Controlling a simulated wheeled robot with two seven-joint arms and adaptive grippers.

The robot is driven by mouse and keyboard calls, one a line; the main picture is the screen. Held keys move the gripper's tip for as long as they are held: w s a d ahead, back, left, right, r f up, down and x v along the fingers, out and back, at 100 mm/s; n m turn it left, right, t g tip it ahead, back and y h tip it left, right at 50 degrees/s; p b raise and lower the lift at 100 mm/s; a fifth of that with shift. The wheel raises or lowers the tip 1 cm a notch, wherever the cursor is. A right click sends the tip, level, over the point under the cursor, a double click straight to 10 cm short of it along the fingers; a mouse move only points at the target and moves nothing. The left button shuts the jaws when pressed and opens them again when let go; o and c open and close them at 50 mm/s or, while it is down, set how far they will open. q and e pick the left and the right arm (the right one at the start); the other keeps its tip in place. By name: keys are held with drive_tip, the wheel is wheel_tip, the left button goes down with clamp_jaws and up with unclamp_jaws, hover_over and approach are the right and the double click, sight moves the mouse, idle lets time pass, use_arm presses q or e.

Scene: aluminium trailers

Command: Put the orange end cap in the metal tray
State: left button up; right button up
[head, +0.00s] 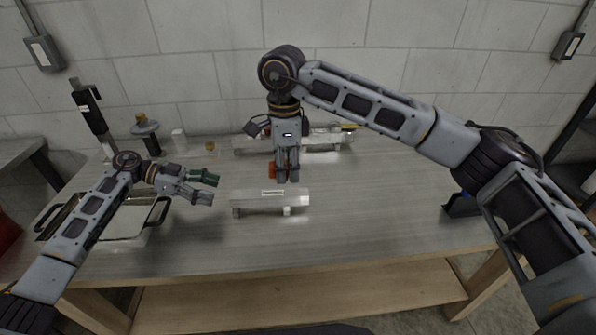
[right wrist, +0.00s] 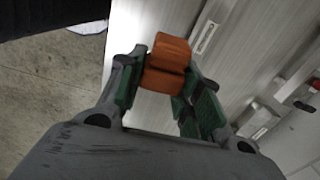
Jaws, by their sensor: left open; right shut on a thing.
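The orange end cap (head: 272,171) is held in my right gripper (head: 286,176), which points down over the middle of the table, just above and behind the near aluminium trailer. In the right wrist view the orange cap (right wrist: 168,63) sits between the green-padded fingers (right wrist: 165,95). My left gripper (head: 208,188) is open and empty, at the right side of the metal tray. The metal tray (head: 128,236), with dark handles, lies at the left of the table; my left arm hides part of it.
The near aluminium trailer (head: 270,203) stands mid-table. Another aluminium piece (head: 318,139) lies at the back. A dark upright tool (head: 92,108) and a small stand (head: 146,133) are at the back left. A dark blue holder (head: 460,206) is at the right. Table between is clear.

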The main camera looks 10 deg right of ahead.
drive_tip(key=shift+w+a+m, duration=0.6)
drive_tip(key=shift+w+a, duration=0.45)
drive_tip(key=shift+a, duration=0.25)
use_arm(q)
drive_tip(key=shift+c, duration=0.9)
drive_tip(key=shift+w+r, duration=0.15)
drive_tip(key=shift+r, duration=0.15)
wheel_tip(320, 180, up, 10)
drive_tip(key=a+m+t, duration=0.1)
drive_tip(key=a+m, duration=0.1)
drive_tip(key=s+d+r, duration=0.1)
drive_tip(key=s+r, duration=0.1)
drive_tip(key=r, duration=0.1)
drive_tip(key=s+d+r+n, duration=0.1)
drive_tip(key=s+d+r, duration=0.1)
drive_tip(key=r, duration=0.1)
drive_tip(key=s+d+r+n+g, duration=0.1)
drive_tip(key=s+d+r, duration=0.1)
drive_tip(key=shift+s+d+r, duration=0.15)
drive_tip(key=shift+s+r, duration=0.05)
drive_tip(key=shift+r, duration=0.2)
